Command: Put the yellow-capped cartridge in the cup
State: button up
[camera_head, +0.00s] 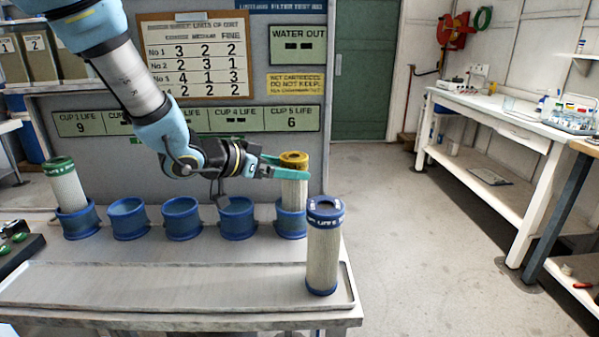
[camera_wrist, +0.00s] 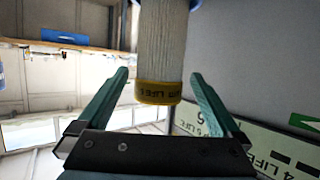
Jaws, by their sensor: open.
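The yellow-capped cartridge (camera_head: 294,192) stands upright in the rightmost blue cup (camera_head: 291,224), its pale body rising from the rim. My gripper (camera_head: 290,168) is open at the cartridge's upper end, with one teal finger in front of it just under the cap and the other behind. In the wrist view the cartridge (camera_wrist: 163,45) appears upside down between the open fingers of my gripper (camera_wrist: 160,76), with a visible gap on both sides. The cartridge's lower end is hidden inside the cup.
A blue-capped cartridge (camera_head: 323,250) stands on the tray's right end, close in front of the rightmost cup. A green-capped cartridge (camera_head: 65,186) is in the leftmost cup (camera_head: 80,222). The cups between look empty. A panel (camera_head: 230,118) rises behind.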

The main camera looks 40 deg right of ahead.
jog(key=v, duration=0.7)
jog(key=w+a+f+n+t+y, duration=0.3)
jog(key=w+a+n+t, duration=0.1)
jog(key=w+a, duration=0.4)
jog(key=w+a+f+n+t+y, duration=0.2)
jog(key=w+a+n+t+y, duration=0.2)
jog(key=w+a, duration=0.45)
jog(key=s+a+f+n+g+y, duration=0.2)
jog(key=s+a, duration=0.4)
jog(key=a, duration=0.5)
jog(key=s+a+f+n+g+y, duration=0.2)
jog(key=s+a+n, duration=0.4)
jog(key=a, duration=0.6)
jog(key=shift+s+a+f+n+g+y, duration=0.25)
jog(key=shift+f+n+g+y, duration=0.15)
jog(key=shift+n+g+y, duration=0.55)
jog(key=shift+t, duration=0.25)
